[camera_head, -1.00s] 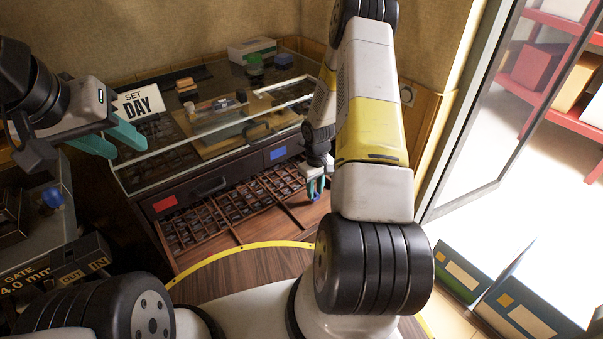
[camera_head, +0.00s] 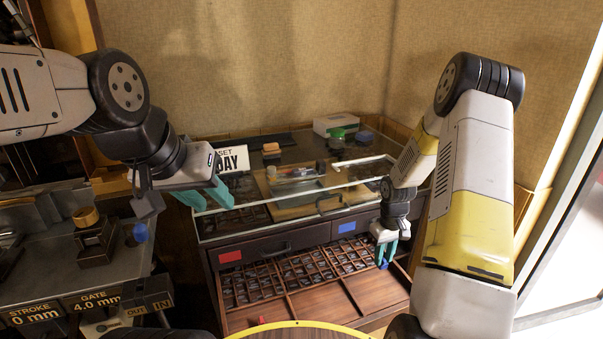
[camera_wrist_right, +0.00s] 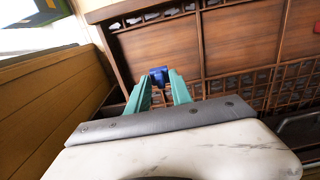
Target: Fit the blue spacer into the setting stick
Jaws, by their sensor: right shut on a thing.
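My right gripper (camera_head: 385,257) is over the right part of the open type drawer (camera_head: 325,305). It is shut on a small blue piece, the blue spacer (camera_wrist_right: 159,76), which sticks out between the teal fingertips in the right wrist view. In the head view the spacer (camera_head: 384,266) shows only as a small dark blue spot. My left gripper (camera_head: 207,194) is open and empty, at the left front of the glass-topped cabinet. A metal piece (camera_head: 298,187) on the wooden board on the cabinet may be the setting stick; I cannot tell for sure.
The glass-topped cabinet (camera_head: 270,222) stands behind the drawer. A SET DAY sign (camera_head: 233,159), a green-and-white box (camera_head: 336,124) and small blocks stand on it. A press bench (camera_head: 75,270) with a blue knob-like part (camera_head: 140,232) is at the left. Drawer dividers surround the right gripper.

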